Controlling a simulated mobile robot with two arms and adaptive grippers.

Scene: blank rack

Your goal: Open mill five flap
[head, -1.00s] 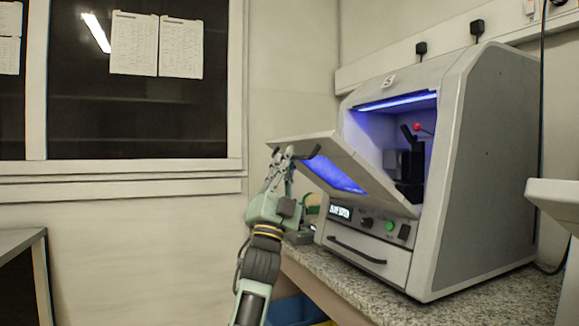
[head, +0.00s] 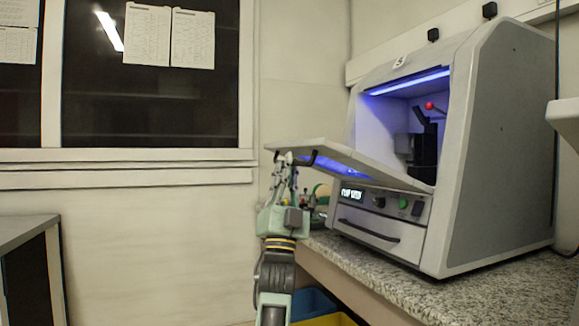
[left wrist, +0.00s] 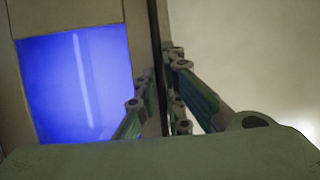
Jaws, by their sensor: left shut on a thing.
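The mill (head: 488,150) is a grey-white cabinet on the counter, its chamber lit blue. Its flap (head: 350,160) is hinged low at the front and tilted far down toward the left, leaving the chamber open. My left gripper (head: 287,162) is at the flap's outer edge, shut on the dark flap handle (head: 312,157). In the left wrist view, the fingers close around a dark vertical bar (left wrist: 158,75), with the flap's blue window (left wrist: 75,88) to the left. The exact finger contact is partly hidden. My right gripper is not in view.
The speckled counter (head: 460,288) carries the mill. A drawer with a dark handle (head: 368,231) sits below the flap. Blue and yellow bins (head: 315,305) stand under the counter. A white object (head: 565,115) juts in at the right. A dark bench (head: 30,250) is at the left.

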